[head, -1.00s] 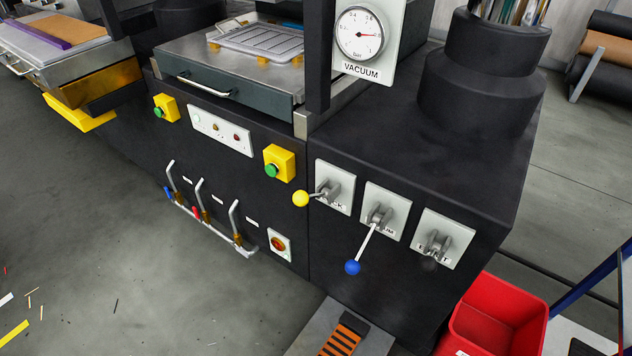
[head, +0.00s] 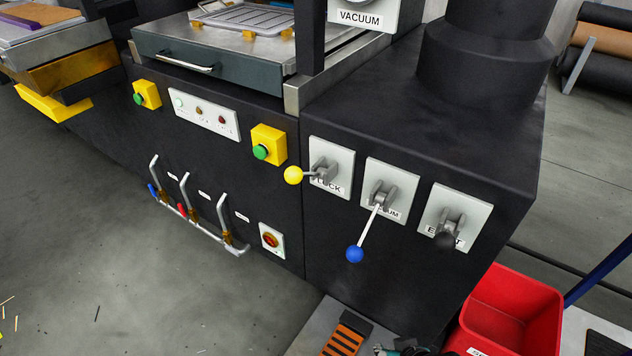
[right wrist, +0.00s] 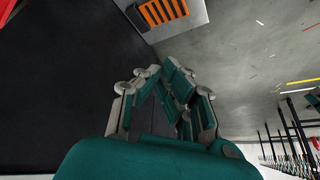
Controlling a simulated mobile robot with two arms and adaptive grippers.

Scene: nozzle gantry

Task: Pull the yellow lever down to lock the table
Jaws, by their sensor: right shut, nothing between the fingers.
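The yellow lever (head: 293,175) ends in a yellow ball. It sticks out to the left, roughly level, from the first white plate (head: 333,160), labelled LOCK, on the black machine front. My right gripper (right wrist: 164,78) has teal and grey fingers that are shut and empty in the right wrist view, with the dark machine side to its left. A small bit of it shows at the bottom edge of the head view, well below and right of the yellow lever. The lever itself is not in the right wrist view. My left gripper is in neither current view.
Right of the yellow lever are a blue-balled lever (head: 355,254) pointing down and a black-knobbed lever (head: 446,241). A red bin (head: 510,312) stands at the lower right. An orange-striped pedal (head: 344,338) is on the floor. Space before the yellow lever is clear.

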